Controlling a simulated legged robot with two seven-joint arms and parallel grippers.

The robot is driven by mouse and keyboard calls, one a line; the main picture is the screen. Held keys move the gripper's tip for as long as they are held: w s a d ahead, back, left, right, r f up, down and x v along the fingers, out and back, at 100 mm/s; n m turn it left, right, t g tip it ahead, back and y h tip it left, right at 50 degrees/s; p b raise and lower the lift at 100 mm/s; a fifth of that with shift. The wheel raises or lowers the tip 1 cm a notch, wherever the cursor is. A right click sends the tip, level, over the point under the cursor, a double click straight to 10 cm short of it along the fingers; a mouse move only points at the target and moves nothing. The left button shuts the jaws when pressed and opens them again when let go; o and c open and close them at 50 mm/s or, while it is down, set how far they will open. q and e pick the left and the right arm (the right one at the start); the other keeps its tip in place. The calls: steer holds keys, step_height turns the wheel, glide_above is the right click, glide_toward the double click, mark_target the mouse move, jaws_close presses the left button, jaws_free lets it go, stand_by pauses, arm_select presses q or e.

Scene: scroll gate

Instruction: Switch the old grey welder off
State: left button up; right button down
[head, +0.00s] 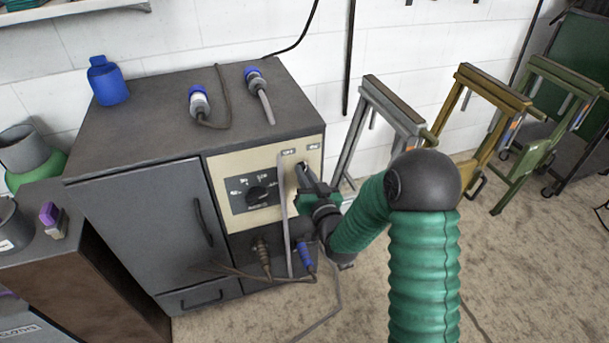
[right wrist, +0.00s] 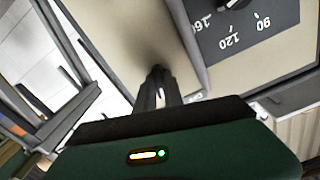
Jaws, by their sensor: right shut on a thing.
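The old grey welder (head: 135,150) is a dark grey cabinet with a cream control panel (head: 228,172) on its right front. The panel carries a black dial (head: 257,194) with numbers, and small labels above, one reading OFF. My right gripper (head: 303,172) is at the panel's right side, below the labels. In the right wrist view its fingers (right wrist: 158,85) are close together against the cream panel. They are shut on a small part that they mostly hide, seemingly the switch. The dial scale also shows in the right wrist view (right wrist: 245,35). My left gripper is not in view.
Two blue-capped plugs (head: 199,102) with cables lie on the welder's top, and a blue bottle (head: 107,82) stands at its back left. Folding trestles (head: 480,115) stand at the right.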

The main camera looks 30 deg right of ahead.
steer(key=n+b, duration=0.2)
steer(key=n, duration=0.9)
steer(key=shift+f+b, duration=0.1)
steer(key=shift+b, duration=0.25)
steer(key=c, duration=1.5)
jaws_free()
steer(key=shift+o, duration=0.2)
